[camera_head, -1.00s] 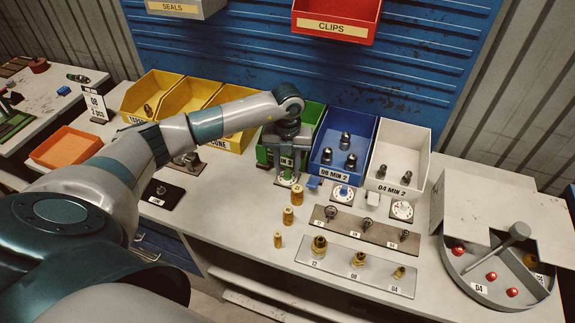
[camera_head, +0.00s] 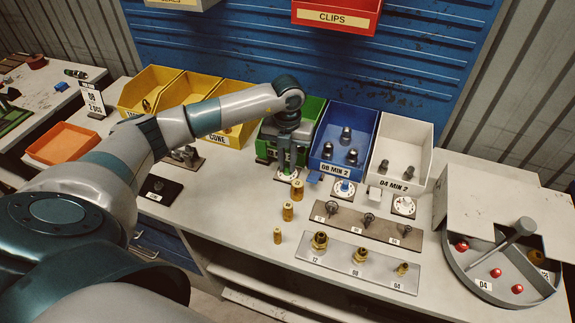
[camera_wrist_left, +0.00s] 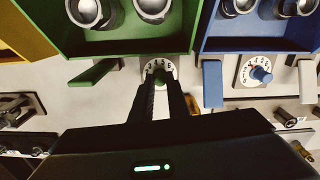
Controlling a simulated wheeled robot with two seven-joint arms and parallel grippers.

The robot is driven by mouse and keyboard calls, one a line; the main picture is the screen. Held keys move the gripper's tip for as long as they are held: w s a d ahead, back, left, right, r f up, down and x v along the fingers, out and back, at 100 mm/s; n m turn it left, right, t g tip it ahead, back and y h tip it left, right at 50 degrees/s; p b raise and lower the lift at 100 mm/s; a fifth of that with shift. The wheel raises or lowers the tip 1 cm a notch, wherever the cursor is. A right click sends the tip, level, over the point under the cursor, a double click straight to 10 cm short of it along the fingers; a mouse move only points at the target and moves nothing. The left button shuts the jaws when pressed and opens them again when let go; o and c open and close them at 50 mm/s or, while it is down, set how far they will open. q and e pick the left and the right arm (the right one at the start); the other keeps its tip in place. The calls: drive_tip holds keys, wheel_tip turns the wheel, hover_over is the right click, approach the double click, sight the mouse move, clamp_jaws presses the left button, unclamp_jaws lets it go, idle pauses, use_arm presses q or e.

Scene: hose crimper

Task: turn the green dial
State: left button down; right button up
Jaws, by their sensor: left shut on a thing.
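The green dial has a round white numbered plate (camera_head: 286,175) in front of the green bin (camera_head: 311,112). In the left wrist view its small green knob (camera_wrist_left: 160,75) sits between my fingertips, and the numbers show above it. My left gripper (camera_head: 288,166) points down from above and is shut on the knob; it also shows in the left wrist view (camera_wrist_left: 161,88). The fingers hide part of the knob and the lower part of the plate. My right gripper is in neither view.
A blue dial (camera_head: 343,188) and a white dial (camera_head: 404,206) stand to the right. A green lever (camera_wrist_left: 94,73) and a blue lever (camera_wrist_left: 212,83) flank the green dial. Brass fittings (camera_head: 288,211) stand on the bench in front.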

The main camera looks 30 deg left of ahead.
use_arm(q)
drive_tip(key=shift+w+f+m+b, duration=0.1)
drive_tip(key=shift+f+m+b, duration=0.1)
drive_tip(key=shift+m+b, duration=1)
drive_tip(key=shift+r+m+b, duration=0.25)
drive_tip(key=shift+m+b, duration=0.65)
drive_tip(key=shift+b, duration=0.2)
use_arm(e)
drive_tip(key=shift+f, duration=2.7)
use_arm(q)
drive_tip(key=c, duration=1.7)
unclamp_jaws()
drive_tip(key=shift+r, duration=0.1)
wheel_tip(320, 180, up, 9)
drive_tip(key=b, duration=0.3)
wheel_tip(320, 180, up, 6)
hover_over(288, 166)
drive_tip(key=shift+r+b, duration=0.4)
drive_tip(key=shift+r, duration=0.7)
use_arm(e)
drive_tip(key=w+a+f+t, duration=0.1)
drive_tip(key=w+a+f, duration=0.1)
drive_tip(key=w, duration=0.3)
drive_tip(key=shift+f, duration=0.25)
